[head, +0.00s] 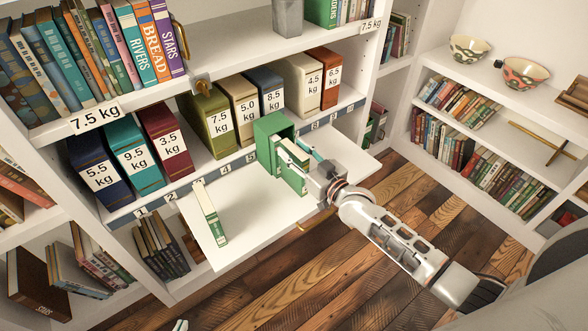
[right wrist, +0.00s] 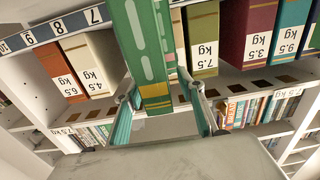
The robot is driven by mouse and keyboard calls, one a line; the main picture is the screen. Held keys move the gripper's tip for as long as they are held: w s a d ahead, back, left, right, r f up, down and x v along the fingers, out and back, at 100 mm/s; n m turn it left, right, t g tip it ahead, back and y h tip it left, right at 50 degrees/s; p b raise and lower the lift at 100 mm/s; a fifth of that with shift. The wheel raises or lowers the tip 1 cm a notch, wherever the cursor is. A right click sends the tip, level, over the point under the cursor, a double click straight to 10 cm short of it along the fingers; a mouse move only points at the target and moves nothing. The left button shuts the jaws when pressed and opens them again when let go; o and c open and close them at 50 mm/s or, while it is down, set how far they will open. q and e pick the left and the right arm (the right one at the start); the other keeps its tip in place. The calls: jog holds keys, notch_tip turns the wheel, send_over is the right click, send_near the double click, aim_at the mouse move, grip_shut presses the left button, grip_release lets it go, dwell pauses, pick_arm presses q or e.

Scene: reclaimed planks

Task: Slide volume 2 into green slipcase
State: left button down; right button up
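The green slipcase (head: 273,128) stands on the pull-out white board (head: 250,215), its open side facing my right arm. A green volume with pale pages (head: 293,168) sticks part way out of it. The green volume spine (right wrist: 154,60) with pale labels and a yellow band also shows in the right wrist view. My right gripper (head: 311,165) is at this volume's near end, its teal fingers spread with a gap beside the spine. Volume numbers are unreadable. Only a small tip of my left gripper (head: 180,325) shows at the bottom edge.
Weight-labelled boxes stand behind the board, including an olive 7.5 kg box (head: 207,121) and a blue 8.5 kg box (head: 267,90). A numbered strip (head: 225,169) runs along the shelf edge. The board between the loose volume and slipcase is clear.

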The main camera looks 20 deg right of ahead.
jog(key=shift+w, duration=0.1)
jog(key=shift+c, duration=0.4)
grip_shut()
jog(key=shift+r, duration=0.1)
